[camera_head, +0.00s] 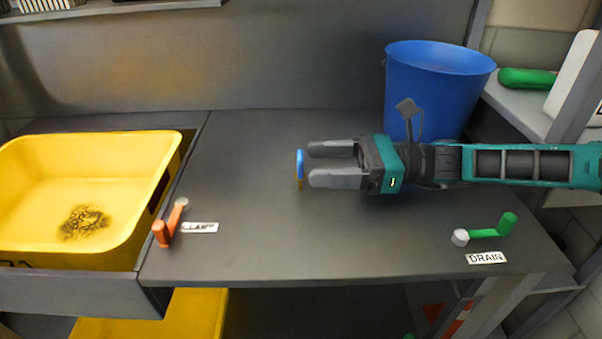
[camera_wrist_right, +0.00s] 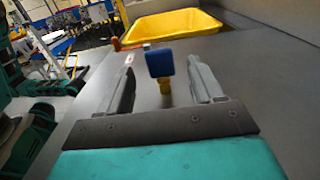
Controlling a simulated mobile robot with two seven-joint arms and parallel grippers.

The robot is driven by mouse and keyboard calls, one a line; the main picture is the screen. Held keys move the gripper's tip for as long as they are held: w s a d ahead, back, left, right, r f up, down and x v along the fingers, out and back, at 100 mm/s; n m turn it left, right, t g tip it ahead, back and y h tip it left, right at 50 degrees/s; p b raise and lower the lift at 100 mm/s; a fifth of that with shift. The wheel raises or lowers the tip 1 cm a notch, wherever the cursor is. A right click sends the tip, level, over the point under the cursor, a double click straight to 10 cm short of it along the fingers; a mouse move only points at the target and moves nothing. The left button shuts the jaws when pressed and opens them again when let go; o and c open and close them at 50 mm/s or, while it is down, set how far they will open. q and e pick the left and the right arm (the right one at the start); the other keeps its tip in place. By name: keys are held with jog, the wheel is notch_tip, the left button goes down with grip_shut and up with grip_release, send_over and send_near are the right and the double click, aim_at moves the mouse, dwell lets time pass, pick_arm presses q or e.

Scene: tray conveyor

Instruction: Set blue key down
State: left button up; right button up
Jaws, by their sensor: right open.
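The blue key (camera_head: 299,163) stands on the grey bench top, its blue head up and a yellowish part below. It also shows in the right wrist view (camera_wrist_right: 160,63), ahead of and between the fingers. My right gripper (camera_head: 308,165) is open, its two fingers level and pointing left, with the tips just short of the key. The wrist view shows a gap between the fingers (camera_wrist_right: 163,78), with nothing gripped. My left gripper is not in view.
A yellow tray (camera_head: 130,236) with a dark patch inside sits at left. An orange clamp handle (camera_head: 161,234) stands beside it. A green drain handle (camera_head: 490,232) is at front right. A blue bucket (camera_head: 440,65) stands behind my right arm. The middle bench top (camera_head: 300,235) is clear.

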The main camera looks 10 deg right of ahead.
aim_at(300, 172)
jog(key=shift+w+a+b, duration=0.15)
jog(key=shift+w+a, duration=0.05)
jog(key=shift+a, duration=0.8)
jog(key=shift+w+a+b, duration=0.2)
jog(key=shift+a, duration=0.8)
jog(key=shift+w+a+b, duration=0.15)
jog(key=shift+w+a, duration=0.05)
jog(key=shift+a, duration=0.8)
jog(key=shift+c, duration=0.4)
jog(key=shift+r, duration=0.1)
jog(key=c, duration=1.1)
